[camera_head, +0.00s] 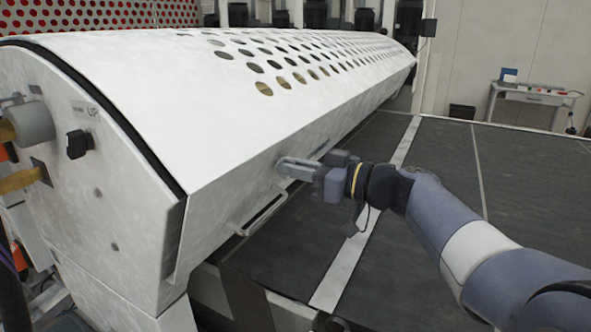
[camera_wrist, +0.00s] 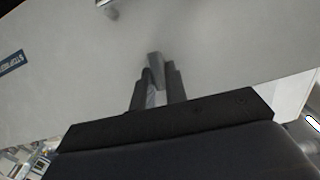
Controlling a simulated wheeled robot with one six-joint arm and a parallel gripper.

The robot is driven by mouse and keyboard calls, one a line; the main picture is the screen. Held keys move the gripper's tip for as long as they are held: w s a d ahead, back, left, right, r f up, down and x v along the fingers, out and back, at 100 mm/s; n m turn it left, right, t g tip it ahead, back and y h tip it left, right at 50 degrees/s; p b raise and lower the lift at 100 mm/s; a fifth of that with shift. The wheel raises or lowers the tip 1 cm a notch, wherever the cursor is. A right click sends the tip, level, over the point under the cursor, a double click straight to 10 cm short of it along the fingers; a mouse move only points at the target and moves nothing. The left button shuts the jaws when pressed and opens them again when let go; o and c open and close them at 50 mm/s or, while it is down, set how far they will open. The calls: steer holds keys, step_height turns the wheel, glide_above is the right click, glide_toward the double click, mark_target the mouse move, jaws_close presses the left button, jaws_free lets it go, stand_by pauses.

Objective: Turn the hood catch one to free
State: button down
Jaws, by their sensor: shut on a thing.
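The white hood (camera_head: 150,100) of the roller coater is down, with rows of round holes along its top. My gripper (camera_head: 284,166) reaches from the right to the hood's front face, just above and right of a bar handle (camera_head: 260,212). In the wrist view my gripper (camera_wrist: 158,78) is shut on a small grey piece, the hood catch (camera_wrist: 155,60), against the pale panel. The catch's lower part lies between the fingers. In the head view the fingers hide it, and I cannot tell which way it is turned.
A dark conveyor bed (camera_head: 440,170) with pale strips runs below and right of the hood. A black knob (camera_head: 78,144) is on the hood's end panel. A small table (camera_head: 535,97) stands at the back right. A blue label (camera_wrist: 12,62) is on the panel.

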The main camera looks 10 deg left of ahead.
steer(key=shift+w+f+m+g+y+b, duration=0.2)
steer(key=shift+m+g+y+b, duration=0.2)
steer(key=shift+m+g+y, duration=0.8)
steer(key=shift+w+f+m+g+y+b, duration=0.2)
steer(key=shift+m+g+y+b, duration=0.25)
steer(key=shift+m+g, duration=1.45)
steer(key=shift+w+f+m+g+y+b, duration=0.3)
steer(key=shift+m+g+y, duration=0.5)
steer(key=shift+m, duration=1.5)
steer(key=shift+r, duration=0.15)
steer(key=shift+s, duration=0.1)
steer(key=c, duration=1.4)
jaws_free()
steer(key=shift+c, duration=0.2)
steer(key=b+v, duration=0.1)
steer(key=v, duration=0.9)
steer(key=shift+d+f, duration=0.2)
steer(key=shift+d, duration=0.15)
